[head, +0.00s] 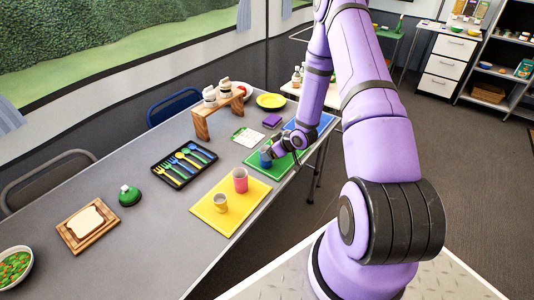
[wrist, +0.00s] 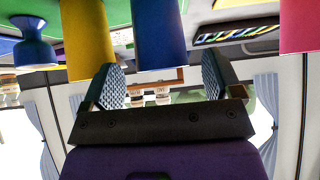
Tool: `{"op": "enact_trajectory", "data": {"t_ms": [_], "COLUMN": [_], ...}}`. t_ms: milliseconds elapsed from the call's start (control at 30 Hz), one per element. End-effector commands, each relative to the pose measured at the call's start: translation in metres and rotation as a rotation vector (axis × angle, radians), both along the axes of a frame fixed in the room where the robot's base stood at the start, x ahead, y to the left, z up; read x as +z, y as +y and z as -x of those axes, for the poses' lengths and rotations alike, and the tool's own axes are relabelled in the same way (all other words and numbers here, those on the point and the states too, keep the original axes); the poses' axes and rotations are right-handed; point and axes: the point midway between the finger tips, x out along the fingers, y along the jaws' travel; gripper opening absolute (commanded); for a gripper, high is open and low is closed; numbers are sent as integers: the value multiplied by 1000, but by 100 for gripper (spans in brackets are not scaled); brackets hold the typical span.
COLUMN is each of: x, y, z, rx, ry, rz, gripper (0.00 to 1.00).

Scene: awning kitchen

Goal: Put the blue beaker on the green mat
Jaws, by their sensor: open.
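The blue beaker (head: 265,158) stands upright on the green mat (head: 286,169) in the head view, right at my gripper (head: 277,150). In the wrist view, which is upside down, the blue beaker (wrist: 158,35) appears in line with the gap between the two fingers of my gripper (wrist: 158,64). The fingers are apart, with a visible gap on each side of the beaker. I cannot tell how far the beaker lies between them. My wrist hides part of the mat in the head view.
The wrist view shows a yellow vessel (wrist: 88,40) and blue goblet (wrist: 34,42) beside the beaker. A cutlery tray (head: 184,163) lies left. The table's near edge is close.

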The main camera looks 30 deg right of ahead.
Motion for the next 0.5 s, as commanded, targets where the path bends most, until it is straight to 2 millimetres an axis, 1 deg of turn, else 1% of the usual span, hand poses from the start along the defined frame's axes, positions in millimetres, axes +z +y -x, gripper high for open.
{"op": "enact_trajectory", "data": {"t_ms": [33, 200, 400, 500], "x": [9, 32, 49, 54], "y": [-4, -11, -17, -18], "z": [7, 29, 46, 49], "rx": [-1, -1, -1, -1], "ry": [-1, 0, 0, 0], "rz": [1, 1, 1, 2], "gripper": [85, 85, 85, 85]}}
